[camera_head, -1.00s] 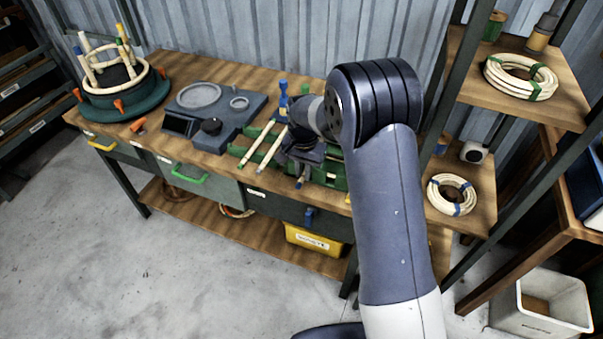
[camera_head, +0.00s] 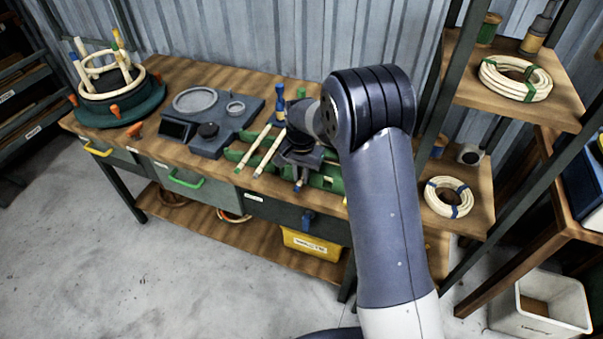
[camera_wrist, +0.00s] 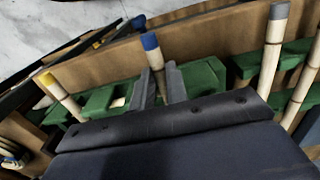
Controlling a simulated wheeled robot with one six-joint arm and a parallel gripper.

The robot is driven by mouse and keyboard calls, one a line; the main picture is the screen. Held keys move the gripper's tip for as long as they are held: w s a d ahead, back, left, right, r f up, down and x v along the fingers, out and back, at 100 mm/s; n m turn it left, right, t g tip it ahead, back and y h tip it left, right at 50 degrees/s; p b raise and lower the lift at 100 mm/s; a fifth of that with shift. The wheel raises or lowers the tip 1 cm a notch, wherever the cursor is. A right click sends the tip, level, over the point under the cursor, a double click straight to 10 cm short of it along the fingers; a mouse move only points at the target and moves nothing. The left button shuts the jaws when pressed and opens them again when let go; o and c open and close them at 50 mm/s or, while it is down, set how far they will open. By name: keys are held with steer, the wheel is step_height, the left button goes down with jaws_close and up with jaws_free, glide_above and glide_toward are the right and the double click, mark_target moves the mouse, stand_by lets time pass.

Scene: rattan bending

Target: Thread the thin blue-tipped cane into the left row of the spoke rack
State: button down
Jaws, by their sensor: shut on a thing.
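The thin blue-tipped cane (camera_wrist: 152,48) shows in the wrist view, its blue end pointing up and away. It lies between the two fingers of my gripper (camera_wrist: 162,84), which is shut on it. Its blue tip also shows in the head view (camera_head: 297,187), below my gripper (camera_head: 298,162). The cane is among the green notched holders (camera_wrist: 206,77) on the bench; whether it still touches them is hidden. A round dark green stand (camera_head: 120,108) with upright coloured-tipped canes stands at the bench's left end. I cannot tell which fixture is the spoke rack.
A yellow-tipped cane (camera_wrist: 62,94) and a grey-tipped cane (camera_wrist: 273,45) lie either side of my gripper. A dark fixture with round trays (camera_head: 208,112) and a blue bottle (camera_head: 280,103) stand on the bench. Shelves with cane coils (camera_head: 515,79) rise at right.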

steer(key=c, duration=1.3)
jaws_free()
step_height(320, 180, up, 11)
steer(key=shift+f+b, duration=0.1)
steer(key=shift+b, duration=0.35)
steer(key=shift+f, duration=0.15)
step_height(320, 180, down, 11)
steer(key=shift+r+p, duration=0.2)
steer(key=shift+p, duration=0.3)
steer(key=shift+r, duration=0.3)
